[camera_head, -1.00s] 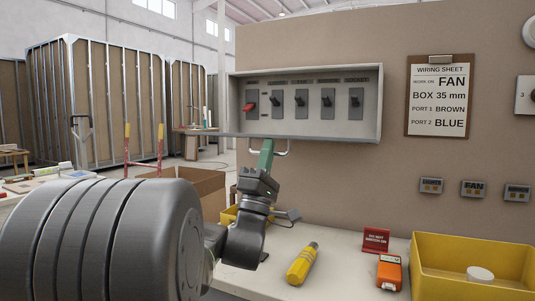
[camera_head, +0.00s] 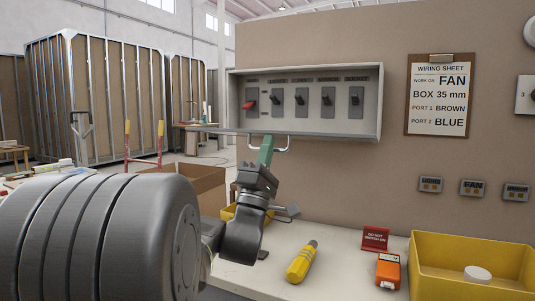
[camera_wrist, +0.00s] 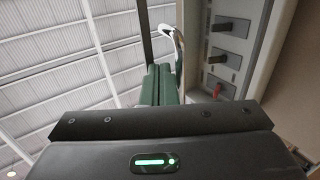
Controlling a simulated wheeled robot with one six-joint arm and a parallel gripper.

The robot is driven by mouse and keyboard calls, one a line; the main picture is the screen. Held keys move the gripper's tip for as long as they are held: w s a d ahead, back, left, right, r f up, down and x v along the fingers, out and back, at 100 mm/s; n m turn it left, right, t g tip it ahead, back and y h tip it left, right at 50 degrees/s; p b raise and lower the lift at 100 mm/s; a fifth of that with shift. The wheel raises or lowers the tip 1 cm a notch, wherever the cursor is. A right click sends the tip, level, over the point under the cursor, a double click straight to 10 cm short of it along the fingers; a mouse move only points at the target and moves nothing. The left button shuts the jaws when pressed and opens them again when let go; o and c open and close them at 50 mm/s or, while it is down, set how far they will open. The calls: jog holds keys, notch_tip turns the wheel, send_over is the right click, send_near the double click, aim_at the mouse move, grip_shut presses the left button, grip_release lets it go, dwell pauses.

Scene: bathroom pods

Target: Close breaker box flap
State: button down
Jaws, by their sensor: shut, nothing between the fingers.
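The grey breaker box (camera_head: 368,100) is on the brown wall panel, with its front open and a row of switches inside. Its flap (camera_head: 215,130) hangs open along the bottom, seen nearly edge-on and about level. A pale metal handle (camera_head: 284,148) sits under the flap; it also shows in the wrist view (camera_wrist: 180,45). My gripper (camera_head: 266,150) has green fingers, which are shut and empty. They point up at the flap's underside beside the handle. In the wrist view the fingers (camera_wrist: 158,85) are together next to the handle. Whether they touch the flap is unclear.
Below on the bench are a yellow screwdriver (camera_head: 302,262), an orange meter (camera_head: 388,270), a red sign (camera_head: 375,238) and a yellow bin (camera_head: 440,285). A wiring sheet (camera_head: 438,95) hangs right of the box. Free air lies in front of the box.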

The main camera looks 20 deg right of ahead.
aim_at(268, 132)
jog(key=shift+w+d+r+g+y+p, duration=0.1)
jog(key=shift+r+g+y+p, duration=0.35)
jog(key=shift+r+p, duration=0.95)
jog(key=shift+d+r+g+y+p, duration=0.1)
jog(key=shift+r+g+y+p, duration=0.45)
jog(key=shift+p, duration=1.45)
dwell(0.4)
jog(key=shift+g+y, duration=0.8)
jog(key=shift+w+d+r+p, duration=0.15)
jog(key=shift+r+p, duration=0.65)
jog(key=shift+p, duration=0.7)
jog(key=shift+w+d+r+p, duration=0.15)
jog(key=shift+r+p, duration=0.6)
jog(key=shift+p, duration=0.7)
jog(key=shift+w+d+r+p, duration=0.15)
jog(key=shift+r+p, duration=0.65)
jog(key=shift+p, duration=0.7)
